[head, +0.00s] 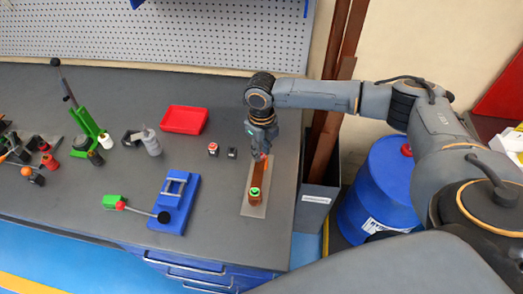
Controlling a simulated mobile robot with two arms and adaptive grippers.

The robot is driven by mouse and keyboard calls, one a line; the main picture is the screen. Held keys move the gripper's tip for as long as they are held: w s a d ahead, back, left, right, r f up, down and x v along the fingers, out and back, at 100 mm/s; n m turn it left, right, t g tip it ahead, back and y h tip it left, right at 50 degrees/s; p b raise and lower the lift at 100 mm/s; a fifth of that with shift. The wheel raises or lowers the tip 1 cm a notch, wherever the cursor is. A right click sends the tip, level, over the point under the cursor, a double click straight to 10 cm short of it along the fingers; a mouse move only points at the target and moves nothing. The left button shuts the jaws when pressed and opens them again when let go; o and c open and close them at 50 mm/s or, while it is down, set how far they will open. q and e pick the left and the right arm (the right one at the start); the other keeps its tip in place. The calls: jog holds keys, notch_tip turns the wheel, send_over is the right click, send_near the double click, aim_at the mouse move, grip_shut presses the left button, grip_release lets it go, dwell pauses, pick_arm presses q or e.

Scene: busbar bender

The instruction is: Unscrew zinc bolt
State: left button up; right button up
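No zinc bolt can be made out at this size. My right gripper (262,154) reaches down from above at the right part of the bench, at the far end of a flat grey plate (252,212). An orange-brown piece (261,171) lies under and just in front of its fingertips. I cannot tell whether the fingers touch it or whether they are open or shut. A small green-topped part (254,191) stands towards the plate's near end. My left gripper is out of view.
A blue fixture (178,204), a green-handled lever tool (131,206), a red tray (184,120) and two small button boxes stand on the dark bench. Several tools crowd the left. A blue drum (379,190) and a dark bin (314,212) stand right of the bench.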

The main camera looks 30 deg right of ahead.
jog(key=shift+r+m, duration=0.15)
jog(key=shift+m, duration=0.25)
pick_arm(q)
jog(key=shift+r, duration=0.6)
pick_arm(e)
jog(key=shift+f, duration=0.2)
jog(key=m+p, duration=0.4)
jog(key=shift+r+m+p, duration=0.3)
jog(key=shift+p, duration=0.05)
jog(key=shift+m+p, duration=0.3)
jog(key=shift+m, duration=0.1)
jog(key=shift+f+m, duration=0.2)
jog(key=shift+m, duration=0.1)
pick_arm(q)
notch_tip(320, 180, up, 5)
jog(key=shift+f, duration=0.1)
pick_arm(e)
jog(key=shift+f, duration=0.1)
